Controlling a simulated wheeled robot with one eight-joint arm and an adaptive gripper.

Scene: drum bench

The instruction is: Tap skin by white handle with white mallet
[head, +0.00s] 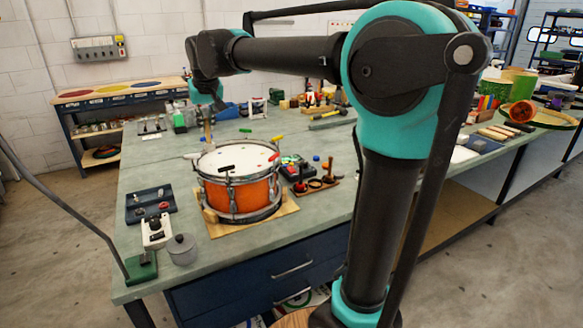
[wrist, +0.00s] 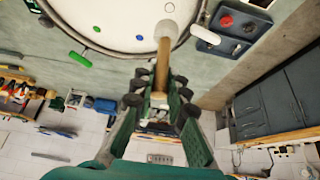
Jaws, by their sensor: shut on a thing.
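The drum (head: 238,192) has an orange shell and a pale skin (head: 240,160); the skin also fills the top of the wrist view (wrist: 115,18). A white handle (wrist: 205,34) sticks out beside the rim; in the head view it lies at the drum's left (head: 192,156). My gripper (wrist: 160,92) is shut on the wooden shaft of the white mallet (wrist: 166,30). The mallet's white head overlaps the skin's edge beside the white handle in the wrist view. I cannot tell whether it touches the skin. A green handle (wrist: 80,58) is farther round the rim.
The drum stands on a wooden board (head: 262,224) on the green-grey bench (head: 150,185). A dark tray (head: 150,203), a grey pot (head: 182,250) and a small wooden rack (head: 318,184) are around it. Red and yellow handles also stick out around the rim.

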